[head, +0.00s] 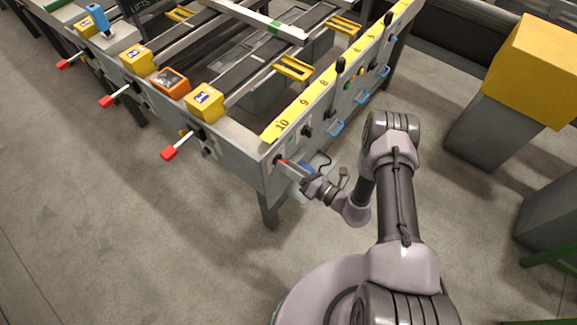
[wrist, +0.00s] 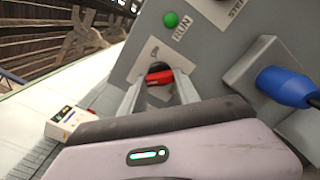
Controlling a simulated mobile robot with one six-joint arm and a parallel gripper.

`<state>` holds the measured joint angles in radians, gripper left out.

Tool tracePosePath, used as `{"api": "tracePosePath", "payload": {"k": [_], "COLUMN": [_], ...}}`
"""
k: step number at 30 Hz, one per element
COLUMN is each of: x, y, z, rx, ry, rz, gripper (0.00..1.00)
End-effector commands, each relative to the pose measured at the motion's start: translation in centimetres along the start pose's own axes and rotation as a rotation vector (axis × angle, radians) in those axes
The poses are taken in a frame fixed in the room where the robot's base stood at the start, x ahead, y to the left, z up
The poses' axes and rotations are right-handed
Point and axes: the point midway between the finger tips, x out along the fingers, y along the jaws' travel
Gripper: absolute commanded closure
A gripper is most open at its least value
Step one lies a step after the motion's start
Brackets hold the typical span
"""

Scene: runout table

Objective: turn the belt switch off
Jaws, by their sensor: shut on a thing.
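The belt switch, a red handle (wrist: 160,77) on a round dark base, sits on the grey panel (wrist: 205,50) of the runout table in the wrist view. A small bit of its red (head: 283,161) shows in the head view, on the table's near end. My gripper (wrist: 160,88) is at the panel, with one finger on each side of the red handle, shut on it. In the head view my gripper (head: 287,165) reaches the panel from the right. The fingers hide part of the handle and its markings.
A green light (wrist: 170,19) labelled RUN is above the switch. A blue plug (wrist: 285,87) juts from a grey socket box to the right. Red-tipped levers (head: 168,153) stick out on the table's left side. A yellow-topped grey pedestal (head: 530,70) stands at right.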

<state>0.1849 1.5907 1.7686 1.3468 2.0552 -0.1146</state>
Motion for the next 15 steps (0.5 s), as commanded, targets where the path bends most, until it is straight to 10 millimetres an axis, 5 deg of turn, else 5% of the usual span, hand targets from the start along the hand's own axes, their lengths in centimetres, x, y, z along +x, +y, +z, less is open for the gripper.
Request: {"api": "tracePosePath", "payload": {"k": [9,10,12,15], "x": [0.01,0.01,0.01,0.01], "y": [-0.03,-0.03,-0.03,-0.02], "z": [0.11,0.11,0.10,0.07], "rx": [-0.003,-0.003,-0.003,-0.002], "ry": [-0.002,-0.002,-0.002,-0.001], "rz": [-0.001,0.000,0.000,0.000], "gripper": [1.00,0.56,0.42,0.40]}}
